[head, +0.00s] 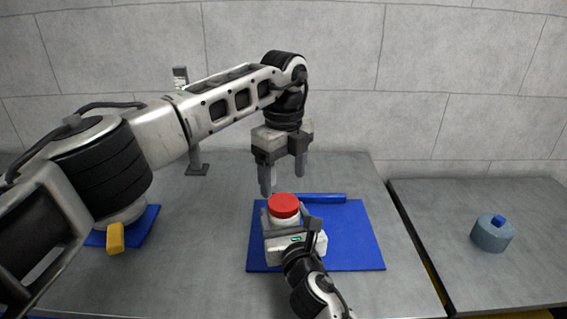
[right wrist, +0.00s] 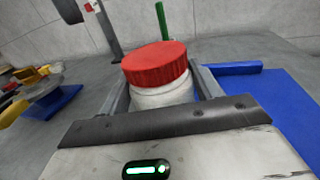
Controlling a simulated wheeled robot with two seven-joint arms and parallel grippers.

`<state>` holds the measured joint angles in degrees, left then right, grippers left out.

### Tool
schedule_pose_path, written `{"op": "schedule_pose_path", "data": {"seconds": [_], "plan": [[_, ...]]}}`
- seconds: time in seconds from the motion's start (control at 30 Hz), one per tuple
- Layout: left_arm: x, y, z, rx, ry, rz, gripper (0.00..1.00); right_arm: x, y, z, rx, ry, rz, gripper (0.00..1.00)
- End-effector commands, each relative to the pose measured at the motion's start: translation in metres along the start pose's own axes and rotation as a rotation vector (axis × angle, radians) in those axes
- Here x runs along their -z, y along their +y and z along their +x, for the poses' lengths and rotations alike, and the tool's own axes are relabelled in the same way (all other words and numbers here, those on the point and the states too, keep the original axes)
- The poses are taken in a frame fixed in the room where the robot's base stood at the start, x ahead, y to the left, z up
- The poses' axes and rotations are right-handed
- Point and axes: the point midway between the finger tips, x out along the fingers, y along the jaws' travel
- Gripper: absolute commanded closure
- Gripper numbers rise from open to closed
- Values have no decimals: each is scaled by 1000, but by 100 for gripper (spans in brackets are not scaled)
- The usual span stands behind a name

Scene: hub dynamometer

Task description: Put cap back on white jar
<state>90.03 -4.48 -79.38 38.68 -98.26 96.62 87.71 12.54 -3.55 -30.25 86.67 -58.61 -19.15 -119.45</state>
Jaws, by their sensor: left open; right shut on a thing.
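The white jar (head: 285,219) stands upright over the blue mat (head: 350,245), and the red cap (head: 284,203) sits on its top. In the right wrist view the cap (right wrist: 155,64) covers the mouth of the jar (right wrist: 163,95); I cannot tell whether it is threaded tight. My right gripper (head: 288,220) is shut on the jar's body, one finger on each side. My left gripper (head: 283,180) is open and empty, pointing down just above the cap, apart from it. The jar's lower part is hidden behind my right gripper.
A blue bar (head: 325,198) lies along the mat's back edge. A grey stand (head: 195,135) rises at the back left. A yellow piece (head: 115,238) is near another blue mat at left. A grey-blue round part (head: 492,233) sits on the right table, across a gap.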

Motion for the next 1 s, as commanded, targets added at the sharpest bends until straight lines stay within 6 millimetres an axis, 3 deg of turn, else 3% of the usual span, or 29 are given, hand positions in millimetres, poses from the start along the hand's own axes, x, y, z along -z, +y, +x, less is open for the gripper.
{"op": "schedule_pose_path", "data": {"seconds": [0.3, 0.73, 0.77, 0.9, 1.0], "plan": [[0, 1, 47, -2, 0, 0, 26, 1, 0, 0, 1, 2, 0, 100], [0, 0, 57, 0, -1, 0, 26, 1, 0, 0, 0, 2, 0, 100], [0, 0, 57, 0, -1, 0, 29, 1, 0, 0, 0, 2, 0, 100], [0, 0, 57, 0, -1, 0, 68, 1, 0, 0, 0, 1, 0, 100], [0, 0, 57, 0, -1, 0, 72, 1, 0, 0, 0, 1, 0, 100]]}}
